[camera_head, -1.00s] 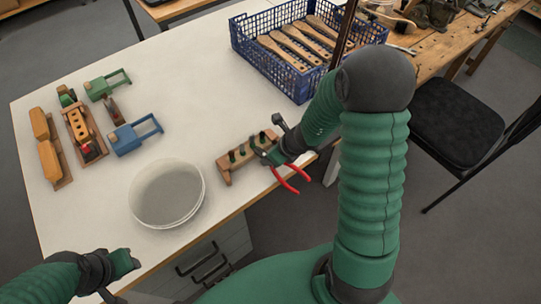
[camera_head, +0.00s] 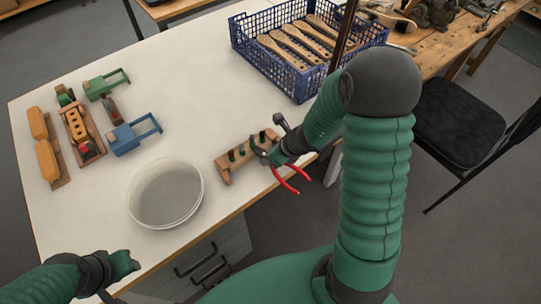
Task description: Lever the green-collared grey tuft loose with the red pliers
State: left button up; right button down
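The red pliers (camera_head: 287,181) are at my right gripper (camera_head: 270,150), near the table's front edge. Their red handles hang out over the edge and their dark jaws are at the wooden tuft block. My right gripper appears shut on the pliers. The wooden block (camera_head: 226,170) holds several dark green upright tufts (camera_head: 241,151). The green-collared grey tuft cannot be told apart at this size, and the jaws and gripper cover part of the block. My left gripper (camera_head: 128,265) is at the lower left, off the table's front edge, away from the block; its fingers are unclear.
A white round bowl (camera_head: 166,193) stands left of the block. Blue (camera_head: 132,136) and green (camera_head: 106,84) holders and wooden racks (camera_head: 82,134) are at the left. A blue crate (camera_head: 300,86) with wooden brushes is at the back. The table's middle is clear.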

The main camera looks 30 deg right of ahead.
jog(key=shift+f+t+b, duration=0.25)
jog(key=shift+t+b, duration=0.15)
jog(key=shift+b, duration=1.65)
dwell(2.5)
jog(key=shift+s+f+t+b, duration=0.2)
jog(key=shift+s+t+b, duration=0.1)
jog(key=shift+b, duration=1)
dwell(1.3)
jog(key=shift+s, duration=0.1)
dwell(0.6)
